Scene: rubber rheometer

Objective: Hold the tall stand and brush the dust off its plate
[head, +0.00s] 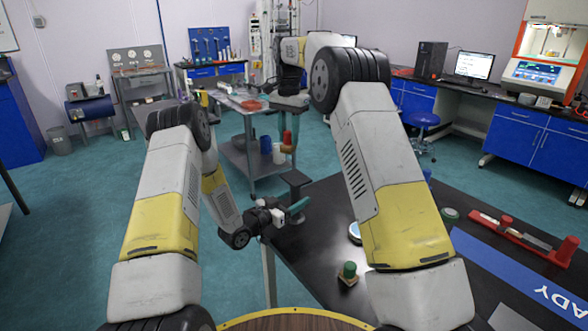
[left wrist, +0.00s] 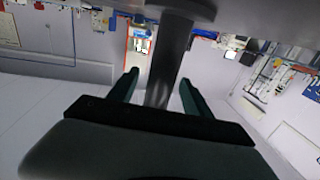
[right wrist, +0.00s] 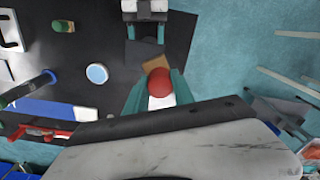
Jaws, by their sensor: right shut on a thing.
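The tall stand has a dark plate (head: 295,178) on a dark post; in the left wrist view the post (left wrist: 168,65) rises between the fingers of my left gripper (left wrist: 160,92). These fingers are apart, one on each side of the post, with a visible gap at least on the left. My left gripper also shows in the head view (head: 297,208), just below the plate. My right gripper (right wrist: 156,92) is shut on a brush with a red knob (right wrist: 158,82). The brush (head: 287,138) hangs above the plate, its brownish bristle end down, apart from it. Dust cannot be made out.
A grey cart (head: 250,160) stands behind.

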